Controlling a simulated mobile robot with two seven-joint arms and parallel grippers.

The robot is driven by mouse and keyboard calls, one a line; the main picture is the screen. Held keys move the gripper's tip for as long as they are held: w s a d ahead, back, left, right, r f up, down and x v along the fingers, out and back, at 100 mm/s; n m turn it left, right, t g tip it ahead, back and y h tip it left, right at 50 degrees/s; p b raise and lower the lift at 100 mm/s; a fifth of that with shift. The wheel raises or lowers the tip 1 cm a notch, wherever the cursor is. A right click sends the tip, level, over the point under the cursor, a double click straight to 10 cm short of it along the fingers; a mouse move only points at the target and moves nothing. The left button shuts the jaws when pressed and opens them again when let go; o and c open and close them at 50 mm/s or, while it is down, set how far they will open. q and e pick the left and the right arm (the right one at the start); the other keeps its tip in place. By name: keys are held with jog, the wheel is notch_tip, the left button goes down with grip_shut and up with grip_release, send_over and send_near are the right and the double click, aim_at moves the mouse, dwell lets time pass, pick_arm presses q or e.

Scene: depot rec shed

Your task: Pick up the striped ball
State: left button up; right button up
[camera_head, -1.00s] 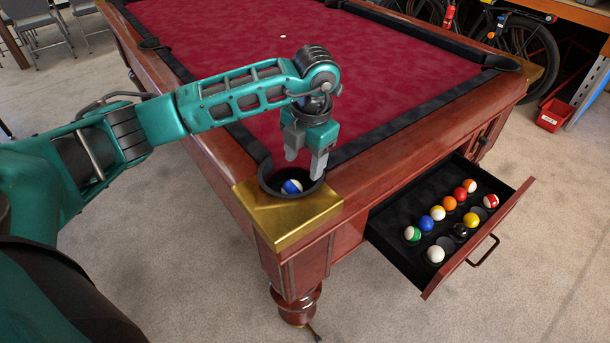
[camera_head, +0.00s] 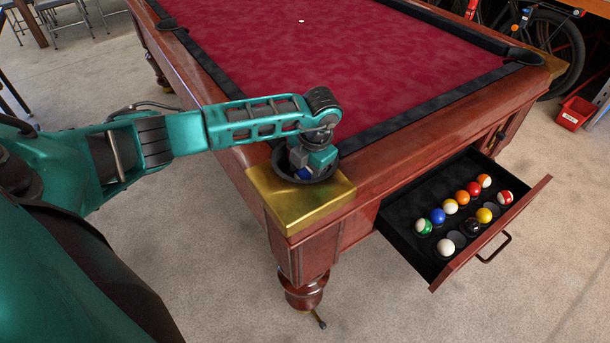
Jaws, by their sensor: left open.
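The blue-and-white striped ball (camera_head: 304,174) sits in the black corner pocket (camera_head: 328,177) of the pool table. Only a small blue patch of it shows. My left gripper (camera_head: 313,168) points down into this pocket, at the ball. It is open, its fingertips are mostly hidden in the pocket, and I cannot tell whether they touch the ball. My right gripper is not in view.
The table's brass corner (camera_head: 292,205) and wooden rail surround the pocket. An open drawer (camera_head: 412,258) to the right holds several other balls, some striped, such as a green-and-white one (camera_head: 424,227). The red cloth (camera_head: 330,60) is nearly bare, with one white spot.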

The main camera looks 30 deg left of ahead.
pick_arm(q)
jog(key=shift+f, duration=0.3)
jog(key=shift+c, duration=0.4)
jog(key=c, duration=0.6)
jog(key=shift+c, duration=0.3)
jog(key=shift+r, duration=0.2)
